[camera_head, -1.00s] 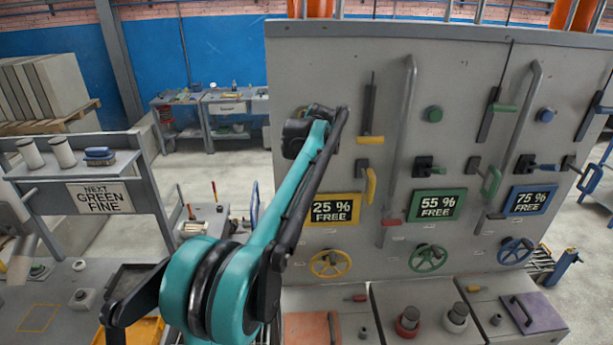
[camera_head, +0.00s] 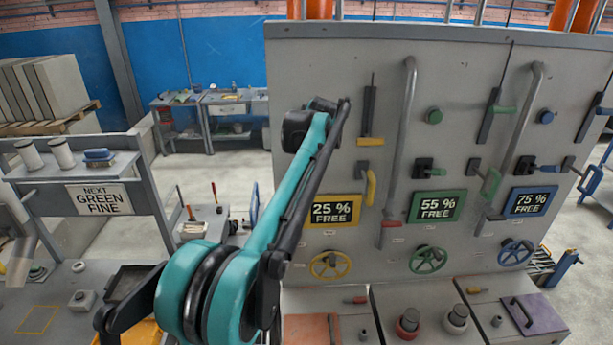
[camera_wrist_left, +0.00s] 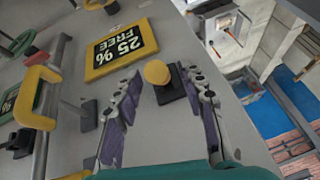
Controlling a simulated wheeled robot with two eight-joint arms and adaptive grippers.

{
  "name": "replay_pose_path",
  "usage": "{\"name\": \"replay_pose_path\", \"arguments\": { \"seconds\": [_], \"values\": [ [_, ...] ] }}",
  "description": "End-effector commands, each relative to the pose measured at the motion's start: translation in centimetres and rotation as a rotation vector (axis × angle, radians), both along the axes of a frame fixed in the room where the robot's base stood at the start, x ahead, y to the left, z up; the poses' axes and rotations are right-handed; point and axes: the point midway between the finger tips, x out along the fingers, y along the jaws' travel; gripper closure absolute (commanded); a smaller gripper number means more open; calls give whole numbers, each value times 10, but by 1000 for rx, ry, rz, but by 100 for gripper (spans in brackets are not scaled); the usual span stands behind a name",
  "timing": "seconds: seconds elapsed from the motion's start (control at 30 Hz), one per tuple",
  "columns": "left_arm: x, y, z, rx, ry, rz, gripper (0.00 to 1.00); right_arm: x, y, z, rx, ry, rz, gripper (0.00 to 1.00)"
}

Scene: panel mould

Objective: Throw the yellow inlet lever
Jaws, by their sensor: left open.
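In the left wrist view a round yellow knob (camera_wrist_left: 156,72) on a black mount stands out from the grey panel, and I take it for the yellow inlet lever. My left gripper (camera_wrist_left: 160,78) is open, its two fingers on either side of the knob. Contact cannot be told. In the head view my left arm covers this part of the panel, hiding the knob and the fingers. The yellow "25 % FREE" sign (camera_head: 333,211) is below the arm's end there and also shows in the wrist view (camera_wrist_left: 121,48). My right gripper is out of view.
A curved yellow handle (camera_head: 371,187) is beside the knob, also in the wrist view (camera_wrist_left: 38,97). A yellow slide handle (camera_head: 370,141) is above it and a yellow wheel (camera_head: 330,264) is below the sign. Green and blue controls fill the panel's right side.

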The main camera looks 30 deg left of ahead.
Motion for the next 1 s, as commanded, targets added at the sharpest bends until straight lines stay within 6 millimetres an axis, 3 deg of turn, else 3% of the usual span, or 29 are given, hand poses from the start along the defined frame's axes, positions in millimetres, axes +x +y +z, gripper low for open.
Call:
{"name": "replay_pose_path", "arguments": {
  "seconds": [0.2,0.4,0.6,1.0],
  "values": [
    [-18,-17,43,0,0,-2,59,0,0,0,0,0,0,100],
    [-30,-28,73,1,1,-2,59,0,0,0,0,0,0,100],
    [-35,-33,85,1,1,0,59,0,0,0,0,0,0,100],
    [-35,-33,85,0,0,-1,59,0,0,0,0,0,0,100]
  ]
}}
